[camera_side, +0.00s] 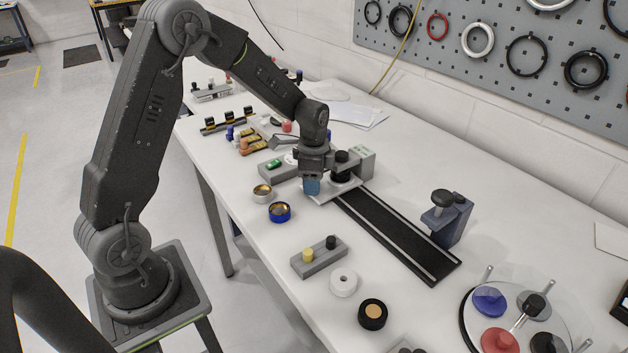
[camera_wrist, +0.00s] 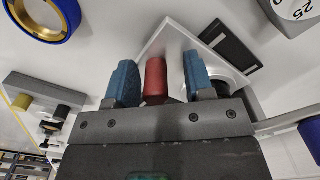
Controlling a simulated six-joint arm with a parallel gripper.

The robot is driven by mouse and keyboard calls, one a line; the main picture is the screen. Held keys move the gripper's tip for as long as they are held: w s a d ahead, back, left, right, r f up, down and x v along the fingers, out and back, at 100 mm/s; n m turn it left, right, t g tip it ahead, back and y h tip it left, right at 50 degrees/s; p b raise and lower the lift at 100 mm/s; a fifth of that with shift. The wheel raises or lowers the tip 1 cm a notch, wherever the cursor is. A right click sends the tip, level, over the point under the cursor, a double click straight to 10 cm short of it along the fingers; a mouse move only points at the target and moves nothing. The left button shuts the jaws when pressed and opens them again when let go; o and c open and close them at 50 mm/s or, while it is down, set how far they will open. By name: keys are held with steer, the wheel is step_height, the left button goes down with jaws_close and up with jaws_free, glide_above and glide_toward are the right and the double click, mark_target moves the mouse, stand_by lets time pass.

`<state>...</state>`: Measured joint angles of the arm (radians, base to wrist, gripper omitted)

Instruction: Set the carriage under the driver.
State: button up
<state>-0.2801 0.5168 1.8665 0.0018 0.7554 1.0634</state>
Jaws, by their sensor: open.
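The carriage (camera_side: 345,187) is a pale plate at the far end of a black track (camera_side: 400,238); its white plate also shows in the wrist view (camera_wrist: 178,32). A red upright peg (camera_wrist: 155,80) stands between the blue fingers of my gripper (camera_wrist: 158,72). My gripper is open, with one finger on each side of the peg; the fingers hide the peg in the side view, where my gripper (camera_side: 312,186) is low over the carriage's near side. A blue-grey post with a black knob (camera_side: 445,212), possibly the driver, stands beside the track's near part.
A grey block with yellow and black pegs (camera_side: 320,258), a white ring (camera_side: 343,282), a blue-rimmed ring (camera_side: 279,212) and a black round piece (camera_side: 372,314) lie left of the track. A round stand with coloured discs (camera_side: 515,318) is at lower right. The track's near part is clear.

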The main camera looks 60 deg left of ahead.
step_height(320, 180, up, 14)
stand_by(0.6)
steer(key=s+d+r+n+t, duration=0.2)
steer(key=s+d+n, duration=0.2)
steer(key=s, duration=0.7)
steer(key=s+d+r+n+t, duration=0.3)
steer(key=s+d+n, duration=0.2)
steer(key=s+d, duration=0.3)
steer(key=s, duration=0.2)
steer(key=shift+s+r+t, duration=0.15)
steer(key=shift+s+t, duration=0.15)
steer(key=shift+s, duration=0.1)
steer(key=shift+w+r, duration=0.1)
stand_by(0.4)
